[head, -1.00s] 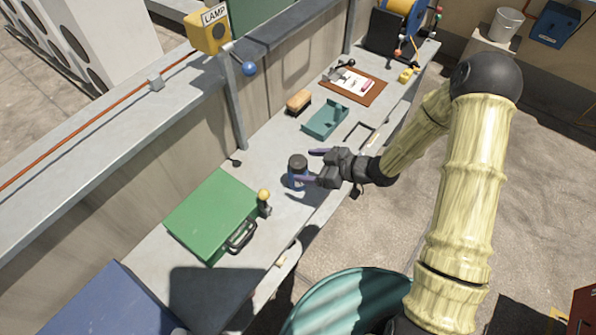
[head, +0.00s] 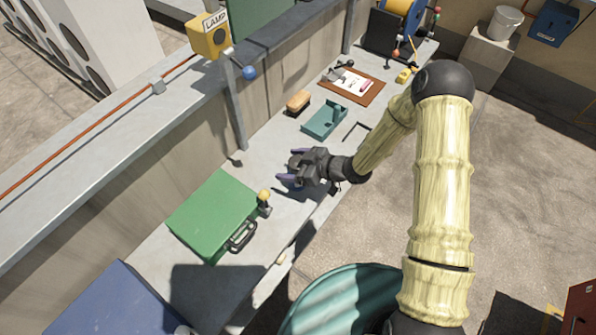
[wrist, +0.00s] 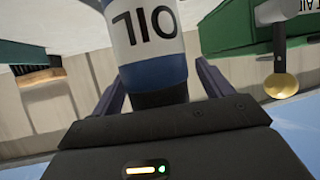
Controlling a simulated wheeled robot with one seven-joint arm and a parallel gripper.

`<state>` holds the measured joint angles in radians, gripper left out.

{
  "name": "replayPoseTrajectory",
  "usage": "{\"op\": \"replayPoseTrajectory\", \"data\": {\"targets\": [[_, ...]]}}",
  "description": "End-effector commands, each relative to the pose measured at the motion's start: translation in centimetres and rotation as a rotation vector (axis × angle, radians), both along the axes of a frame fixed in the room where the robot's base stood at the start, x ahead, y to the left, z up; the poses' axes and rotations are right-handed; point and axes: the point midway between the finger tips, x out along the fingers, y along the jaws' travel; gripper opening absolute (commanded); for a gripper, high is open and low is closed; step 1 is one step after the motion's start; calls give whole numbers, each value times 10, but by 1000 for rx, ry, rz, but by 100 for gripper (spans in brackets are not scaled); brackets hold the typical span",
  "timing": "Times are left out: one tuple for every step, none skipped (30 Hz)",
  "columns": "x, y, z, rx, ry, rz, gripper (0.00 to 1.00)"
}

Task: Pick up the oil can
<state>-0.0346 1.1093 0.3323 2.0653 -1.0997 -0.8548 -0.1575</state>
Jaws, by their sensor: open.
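The oil can (wrist: 150,35) is a blue and white cylinder with a black end and upside-down OIL lettering in the wrist view. It stands between my gripper's two fingers, which show on either side of it. In the head view my gripper (head: 289,167) is low over the bench, open around the can, and the hand hides most of it. I cannot tell whether either finger touches it.
A green case (head: 213,213) and a small yellow-topped object (head: 264,200) stand left of my gripper on the grey bench. A teal tray (head: 322,120), a brown brush (head: 299,101) and a clipboard (head: 356,84) lie beyond. A low wall backs the bench.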

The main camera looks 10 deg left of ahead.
Motion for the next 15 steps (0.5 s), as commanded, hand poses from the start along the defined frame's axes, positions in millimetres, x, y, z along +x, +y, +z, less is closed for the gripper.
{"op": "replayPoseTrajectory", "data": {"targets": [[0, 0, 0, 0, 0, 0, 79], [0, 0, 0, 0, 0, 0, 79], [0, 0, 0, 0, 0, 0, 79], [0, 0, 0, 0, 0, 0, 79], [0, 0, 0, 0, 0, -1, 79], [0, -1, 0, 0, 0, -1, 79], [0, -1, 0, 0, 0, -1, 79], [0, -1, 0, 0, 0, -1, 79], [0, -1, 0, 0, 0, -1, 79], [0, -1, 0, 0, 0, -1, 79], [0, -1, 0, 0, 0, -1, 79], [0, -1, 0, 0, 0, -1, 79], [0, -1, 0, 0, 0, -1, 75], [0, -1, 0, 0, 0, -1, 69], [0, -1, 0, 0, 0, -1, 61]]}}
